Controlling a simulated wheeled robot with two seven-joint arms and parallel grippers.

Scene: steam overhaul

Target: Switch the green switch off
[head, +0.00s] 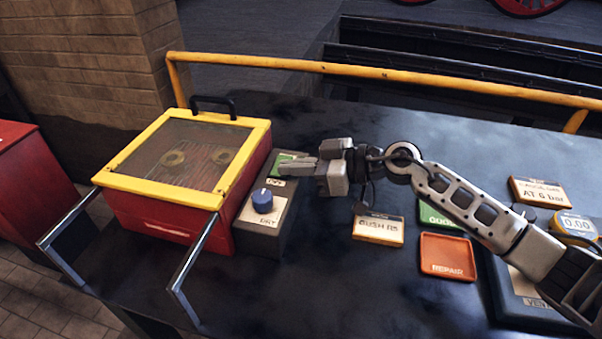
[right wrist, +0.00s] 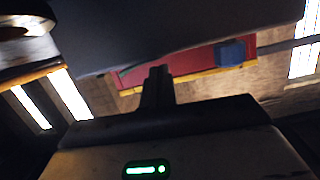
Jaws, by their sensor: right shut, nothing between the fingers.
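The grey control box (head: 262,228) stands against the right side of the red case with the yellow-framed lid. A green plate (head: 283,157) at the far end of its top marks the green switch; my gripper covers much of it, so the switch's position cannot be told. My right gripper (head: 286,168) is shut and empty, its fingertips over or at the green plate; I cannot tell whether they touch. The fingers also show in the right wrist view (right wrist: 157,85). My left gripper is not in view.
A blue knob (head: 262,199) sits nearer on the same box. The yellow-framed case (head: 185,160) has a black handle. A label plate (head: 378,230), a red REPAIR tray (head: 448,256) and a green tray (head: 437,215) lie right. A yellow rail (head: 380,79) runs behind the dark bench.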

